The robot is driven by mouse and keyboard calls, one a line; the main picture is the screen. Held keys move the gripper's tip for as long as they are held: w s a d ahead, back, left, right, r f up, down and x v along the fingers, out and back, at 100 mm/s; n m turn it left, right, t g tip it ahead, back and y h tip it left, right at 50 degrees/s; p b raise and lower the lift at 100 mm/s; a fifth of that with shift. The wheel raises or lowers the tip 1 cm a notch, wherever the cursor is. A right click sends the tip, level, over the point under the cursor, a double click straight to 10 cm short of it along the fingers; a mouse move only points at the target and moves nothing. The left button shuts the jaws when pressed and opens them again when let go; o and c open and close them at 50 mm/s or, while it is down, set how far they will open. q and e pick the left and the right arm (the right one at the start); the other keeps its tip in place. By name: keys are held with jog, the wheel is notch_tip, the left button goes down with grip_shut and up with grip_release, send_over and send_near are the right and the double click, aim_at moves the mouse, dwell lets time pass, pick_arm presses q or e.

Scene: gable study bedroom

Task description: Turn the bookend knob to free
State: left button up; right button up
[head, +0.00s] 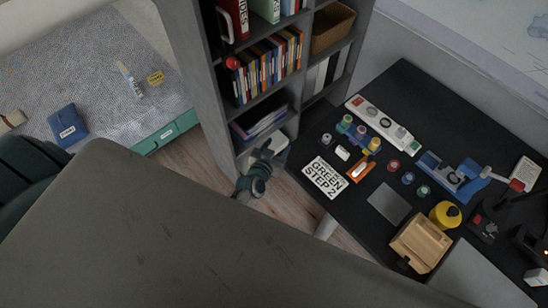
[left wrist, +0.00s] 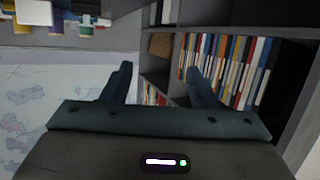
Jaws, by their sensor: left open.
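A round red knob (head: 232,62), which looks like the bookend knob, shows at the left end of the book row (head: 268,66) in the shelf. Its setting is too small to read, and the bookend body is mostly hidden. My left gripper (head: 268,150) is in front of the lower shelf, below and right of the knob and apart from it. In the left wrist view my left gripper (left wrist: 161,80) is open, with nothing between its fingers. Books (left wrist: 235,65) show beyond its right finger; I cannot make out the knob there. My right gripper is not in view.
The grey bookcase (head: 195,85) has upright dividers and a wicker basket (head: 332,28). A bed (head: 105,75) stands left. Some wooden floor is clear.

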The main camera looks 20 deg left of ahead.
pick_arm(q)
jog(key=shift+g, duration=0.5)
jog(key=f, duration=0.1)
jog(key=s+f, duration=0.1)
jog(key=f, duration=0.1)
jog(key=shift+s+f, duration=0.4)
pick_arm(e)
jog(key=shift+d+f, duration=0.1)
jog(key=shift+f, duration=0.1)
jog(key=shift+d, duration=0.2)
